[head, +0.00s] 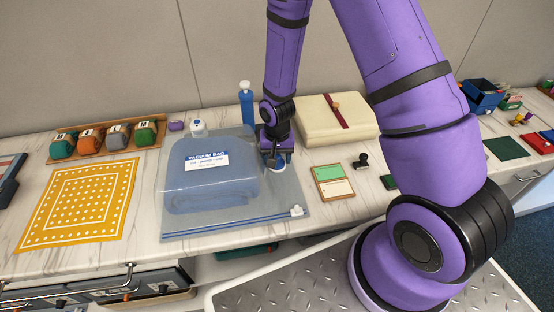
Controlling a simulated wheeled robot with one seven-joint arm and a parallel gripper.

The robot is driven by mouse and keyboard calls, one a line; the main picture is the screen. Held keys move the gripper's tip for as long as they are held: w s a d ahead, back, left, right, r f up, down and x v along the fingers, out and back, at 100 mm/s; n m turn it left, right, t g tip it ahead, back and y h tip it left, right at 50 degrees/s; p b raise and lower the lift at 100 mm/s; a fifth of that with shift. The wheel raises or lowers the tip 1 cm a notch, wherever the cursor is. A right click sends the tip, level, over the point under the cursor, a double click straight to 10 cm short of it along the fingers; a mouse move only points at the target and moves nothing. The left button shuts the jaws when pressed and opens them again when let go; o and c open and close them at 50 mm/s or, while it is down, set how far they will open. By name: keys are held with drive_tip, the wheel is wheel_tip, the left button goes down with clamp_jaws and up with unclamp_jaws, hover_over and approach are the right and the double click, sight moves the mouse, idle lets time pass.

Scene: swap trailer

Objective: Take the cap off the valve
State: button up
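A clear, bluish vacuum bag (180,221) lies on the counter with a white and blue label and a blue zip along its front edge. The valve, with a white and blue round part (281,168) showing, is at the bag's right side. My gripper (273,163) points down right over it. The fingers are dark and small, and they hide part of the valve. I cannot tell whether they touch the cap or how far apart they are. The cap cannot be told apart from the valve.
A cream box (312,123) with a red strap and a blue bottle (246,104) stand behind. A green and cream card (334,182) and a black stamp (361,160) lie right of the bag. A yellow cloth (50,232) and a tray of colored bundles (57,136) are left.

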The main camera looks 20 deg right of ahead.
drive_tip(key=c, duration=1)
drive_tip(key=shift+r, duration=0.15)
